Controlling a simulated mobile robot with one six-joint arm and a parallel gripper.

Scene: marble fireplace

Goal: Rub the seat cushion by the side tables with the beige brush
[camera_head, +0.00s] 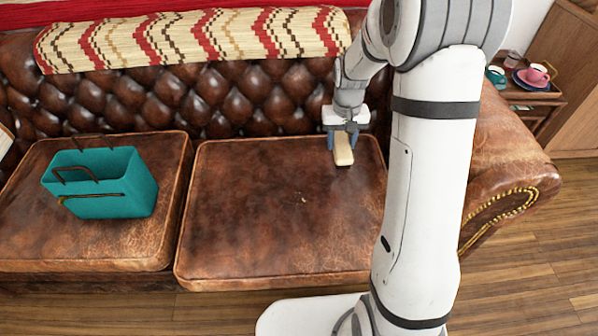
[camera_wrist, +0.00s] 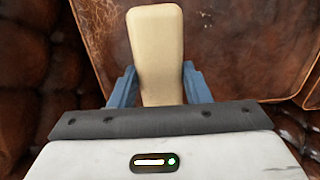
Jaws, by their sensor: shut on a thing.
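The beige brush (camera_head: 343,147) is held in my gripper (camera_head: 343,135), over the back right part of the right seat cushion (camera_head: 270,215). In the wrist view the brush (camera_wrist: 157,50) sits between the two blue fingers of my gripper (camera_wrist: 159,85), which are shut on it. The brush's dark underside is low at the cushion; I cannot tell for sure whether it touches. The cushion is worn brown leather with piped edges, and it also shows in the wrist view (camera_wrist: 240,40).
A teal bag (camera_head: 105,183) stands on the left seat cushion (camera_head: 30,235). A patterned throw (camera_head: 195,38) lies along the tufted backrest (camera_head: 180,95). A pink cup (camera_head: 537,73) and a teal cup (camera_head: 496,76) are on the side table.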

